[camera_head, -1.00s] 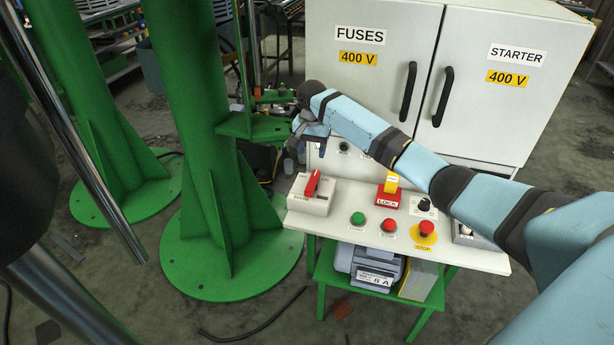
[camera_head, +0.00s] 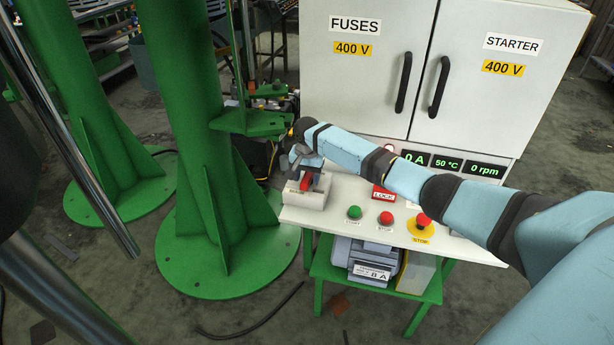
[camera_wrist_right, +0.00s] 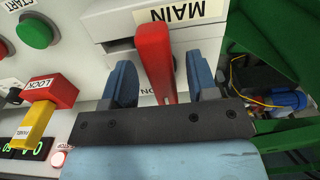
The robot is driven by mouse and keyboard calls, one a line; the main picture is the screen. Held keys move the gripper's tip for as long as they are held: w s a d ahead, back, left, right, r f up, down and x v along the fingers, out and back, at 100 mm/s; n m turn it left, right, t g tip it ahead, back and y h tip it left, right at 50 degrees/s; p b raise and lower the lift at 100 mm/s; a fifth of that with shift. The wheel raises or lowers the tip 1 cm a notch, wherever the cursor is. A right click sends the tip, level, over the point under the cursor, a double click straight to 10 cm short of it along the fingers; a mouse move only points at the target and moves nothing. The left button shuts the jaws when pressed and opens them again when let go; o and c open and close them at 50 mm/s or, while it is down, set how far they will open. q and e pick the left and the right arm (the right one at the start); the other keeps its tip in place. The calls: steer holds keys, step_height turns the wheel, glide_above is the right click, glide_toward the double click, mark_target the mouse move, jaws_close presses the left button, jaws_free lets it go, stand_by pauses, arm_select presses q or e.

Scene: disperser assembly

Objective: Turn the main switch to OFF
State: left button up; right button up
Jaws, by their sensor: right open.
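The main switch is a white box (camera_head: 304,201) with a red handle (camera_head: 306,182), at the left end of the control table. My right gripper (camera_head: 308,176) is over it and partly hides the handle in the head view. In the right wrist view, the red handle (camera_wrist_right: 153,50) stands between the two blue fingers of my open right gripper (camera_wrist_right: 160,75), with a gap visible on each side. The MAIN label (camera_wrist_right: 180,12) and part of an ON marking (camera_wrist_right: 149,92) show on the box. My left gripper is not in view.
A green START button (camera_head: 354,212), red STOP button (camera_head: 386,217) and yellow-based emergency stop (camera_head: 422,222) sit right of the switch. The red LOCK block (camera_wrist_right: 52,91) holds a yellow panel tag. A green column (camera_head: 190,130) stands left. The cabinet displays read 0 A, 50 °C, 0 rpm.

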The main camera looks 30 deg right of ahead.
steer(key=c, duration=0.9)
